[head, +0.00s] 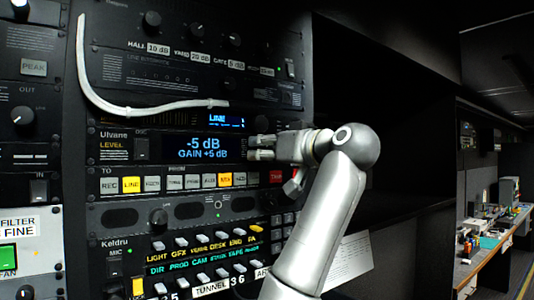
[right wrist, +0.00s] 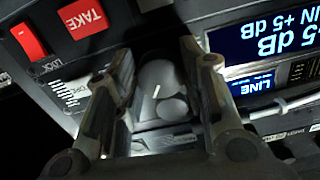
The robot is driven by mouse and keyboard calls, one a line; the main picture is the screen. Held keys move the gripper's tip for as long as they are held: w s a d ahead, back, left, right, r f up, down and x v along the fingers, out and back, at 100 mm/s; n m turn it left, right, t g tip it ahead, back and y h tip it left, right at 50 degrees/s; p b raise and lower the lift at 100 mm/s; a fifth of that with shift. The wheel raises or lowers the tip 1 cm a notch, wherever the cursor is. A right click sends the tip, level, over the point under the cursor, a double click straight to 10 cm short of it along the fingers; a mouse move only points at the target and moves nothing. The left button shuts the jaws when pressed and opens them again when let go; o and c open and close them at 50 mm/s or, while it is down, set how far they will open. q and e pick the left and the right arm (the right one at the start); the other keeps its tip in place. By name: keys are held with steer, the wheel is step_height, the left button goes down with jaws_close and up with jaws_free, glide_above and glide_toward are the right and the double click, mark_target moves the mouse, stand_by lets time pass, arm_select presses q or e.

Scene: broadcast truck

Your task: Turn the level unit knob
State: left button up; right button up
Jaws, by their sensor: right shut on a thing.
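The level unit (head: 112,150), marked "Ulvane LEVEL", has a dark face and a display (head: 205,149) reading "-5 dB" and "GAIN +5 dB". Its round grey knob (right wrist: 160,82) shows in the right wrist view between my fingers, with a short pale mark on its face. My right gripper (head: 258,148) is at the right end of the unit, just right of the display, and is shut on the knob. In the head view the gripper hides the knob. My left gripper is in neither view.
A row of buttons (head: 186,182) runs below the display, with a red TAKE button (right wrist: 86,17) at its right end. A white cable (head: 150,108) hangs across the panel above. A keypad panel lies below. A dark open recess is to the right.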

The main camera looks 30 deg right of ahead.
steer(key=shift+m+b, duration=1)
steer(key=shift+m, duration=1.2)
steer(key=o, duration=1)
steer(key=shift+s, duration=0.1)
steer(key=shift+s, duration=0.1)
